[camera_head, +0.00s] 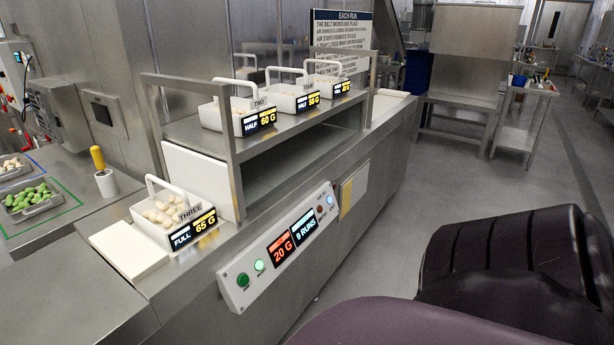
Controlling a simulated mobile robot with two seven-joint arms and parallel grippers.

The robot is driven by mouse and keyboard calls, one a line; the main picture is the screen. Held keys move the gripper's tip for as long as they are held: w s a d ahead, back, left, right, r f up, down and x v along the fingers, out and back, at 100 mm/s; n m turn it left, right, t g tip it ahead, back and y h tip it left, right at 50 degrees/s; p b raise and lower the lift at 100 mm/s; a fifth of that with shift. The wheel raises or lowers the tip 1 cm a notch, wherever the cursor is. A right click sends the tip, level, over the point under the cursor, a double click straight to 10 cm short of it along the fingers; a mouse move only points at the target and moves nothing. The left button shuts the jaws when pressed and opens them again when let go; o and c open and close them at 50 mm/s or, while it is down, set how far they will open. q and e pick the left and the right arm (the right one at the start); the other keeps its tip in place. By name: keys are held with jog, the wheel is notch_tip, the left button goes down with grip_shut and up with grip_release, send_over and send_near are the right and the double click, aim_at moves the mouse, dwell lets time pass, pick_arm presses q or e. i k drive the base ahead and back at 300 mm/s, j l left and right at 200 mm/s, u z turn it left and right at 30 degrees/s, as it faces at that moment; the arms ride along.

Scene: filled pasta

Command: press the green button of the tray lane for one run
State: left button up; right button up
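A white control panel (280,245) is on the front of the steel tray lane (390,180). A dark green button (243,280) is at its lower left end, with a lit pale green round light or button (260,265) beside it. A red display (281,248) reads 20 G and a blue display (305,225) reads 9 RUNS. A dark reddish round piece (320,210) and a lit bluish one (330,200) are at the right end. Nothing touches the green button. Neither gripper is in view.
A white basket marked THREE (150,222), display FULL 65 G, holds pale pasta on the lane's near end. Several similar baskets stand on the upper shelf (190,128). Green pasta lies in a tray (32,212) at left. A dark ribbed shape fills the lower right. Floor before the lane is open.

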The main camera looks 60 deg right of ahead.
aim_at(243, 280)
jog(key=z, duration=1.75)
